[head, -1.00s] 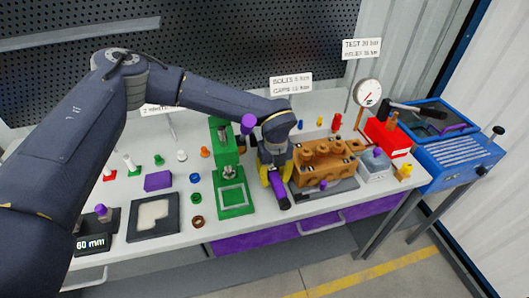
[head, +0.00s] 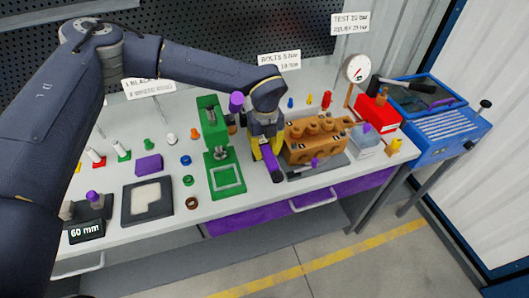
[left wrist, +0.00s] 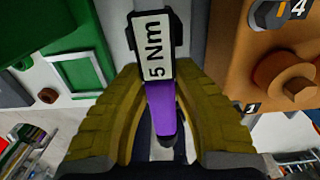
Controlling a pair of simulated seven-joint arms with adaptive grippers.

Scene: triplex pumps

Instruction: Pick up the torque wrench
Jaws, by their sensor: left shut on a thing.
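The torque wrench (head: 269,159) has a purple grip and a dark end. In the left wrist view its purple grip (left wrist: 162,112) lies between my yellow fingers, and a "5 Nm" label plate (left wrist: 153,48) faces the camera. My left gripper (head: 262,164) is shut on the wrench, between the green press and the orange pump block. In the left wrist view the gripper (left wrist: 160,125) has a finger on each side of the grip. I cannot tell how far the wrench is from the bench top. My right gripper is not in view.
The green press (head: 222,172) stands close on the left, and the orange pump block (head: 315,146) close on the right. Small parts cover the bench's left side.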

